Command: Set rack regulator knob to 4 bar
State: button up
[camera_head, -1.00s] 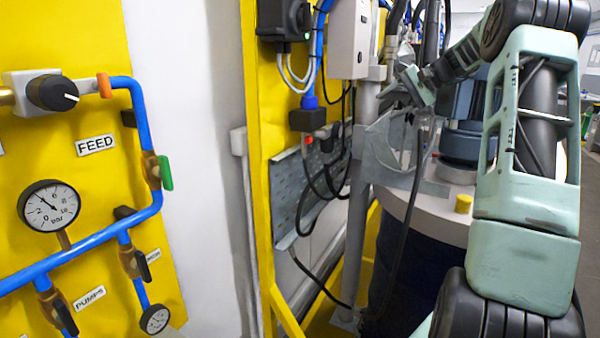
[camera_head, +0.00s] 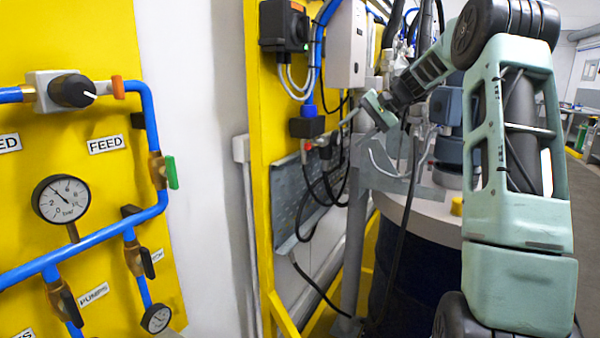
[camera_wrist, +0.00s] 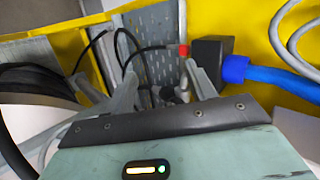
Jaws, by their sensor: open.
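A black round knob (camera_head: 72,90) with a white pointer mark sits on the blue pipe of the yellow panel at the left; its pointer slants down and right. A round white bar gauge (camera_head: 61,200) hangs below it, its needle pointing to the upper left. I cannot tell whether this knob is the rack regulator's. My gripper (camera_head: 356,134) is far to the right, in front of the second yellow rack. In the wrist view my gripper (camera_wrist: 160,72) is open, fingers apart, with nothing clearly held. A red-tipped fitting (camera_wrist: 183,50) shows beyond the right finger.
The yellow rack carries a black switch box (camera_head: 284,26), a black block (camera_head: 306,127) under a blue hose, and a grey perforated plate (camera_head: 290,200) with hanging cables. A grey post and a dark drum (camera_head: 400,270) stand close to my arm. Bare white wall separates the panels.

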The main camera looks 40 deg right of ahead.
jog(key=w+a+f+n+g+b, duration=0.1)
jog(key=a+f, duration=0.3)
jog(key=a, duration=0.5)
jog(key=w+a+f+n+g+b, duration=0.1)
jog(key=a+f+n+g+b, duration=0.1)
jog(key=a, duration=0.6)
notch_tip(320, 180, down, 2)
jog(key=shift+w+a+f+y+b, duration=0.1)
jog(key=shift+w+a+y+b, duration=0.25)
jog(key=shift+b, duration=0.1)
jog(key=shift+o, duration=0.4)
